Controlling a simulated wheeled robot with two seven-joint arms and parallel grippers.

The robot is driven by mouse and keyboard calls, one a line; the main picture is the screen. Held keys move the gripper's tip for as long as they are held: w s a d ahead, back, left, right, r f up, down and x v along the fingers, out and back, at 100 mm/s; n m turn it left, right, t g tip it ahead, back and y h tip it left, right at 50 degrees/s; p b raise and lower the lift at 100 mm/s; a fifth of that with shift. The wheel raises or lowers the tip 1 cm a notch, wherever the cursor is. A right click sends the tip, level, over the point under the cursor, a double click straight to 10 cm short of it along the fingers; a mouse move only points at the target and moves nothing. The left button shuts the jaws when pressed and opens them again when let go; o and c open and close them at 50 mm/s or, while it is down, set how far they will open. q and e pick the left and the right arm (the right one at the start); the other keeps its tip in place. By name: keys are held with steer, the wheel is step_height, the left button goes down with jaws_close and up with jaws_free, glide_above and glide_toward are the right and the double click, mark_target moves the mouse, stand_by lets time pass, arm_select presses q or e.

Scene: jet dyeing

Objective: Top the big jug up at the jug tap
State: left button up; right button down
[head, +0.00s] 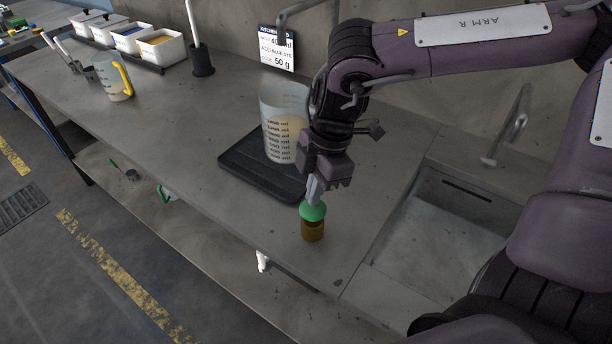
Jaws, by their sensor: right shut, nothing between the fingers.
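The big jug (276,138), translucent with dark volume marks, stands upright on a black tray (246,169) on the bench. Its lower part looks pale yellowish; the exact level is hard to read. A grey bent tap pipe (299,9) comes out of the wall above the jug, partly cut off by the frame top. My right gripper (314,190) is shut and empty, pointing down just above the green top of a small amber bottle (312,230); whether it touches is unclear. My right wrist covers the jug's right edge. My left gripper is out of view.
A sink (450,245) with its own tap (510,125) lies to the right. A smaller jug with a yellow handle (115,80), white bins of powder (160,47) and a dark holder (201,60) stand at the left. The bench between is mostly clear. A sign (276,48) hangs behind the jug.

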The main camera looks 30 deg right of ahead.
steer(key=shift+f+b, duration=1.15)
steer(key=shift+f, duration=0.05)
steer(key=shift+r, duration=0.15)
step_height(320, 180, up, 3)
steer(key=shift+p, duration=1)
step_height(320, 180, up, 3)
steer(key=shift+f+p, duration=0.2)
steer(key=shift+p, duration=0.6)
steer(key=shift+r, duration=0.25)
steer(key=shift+f, duration=0.1)
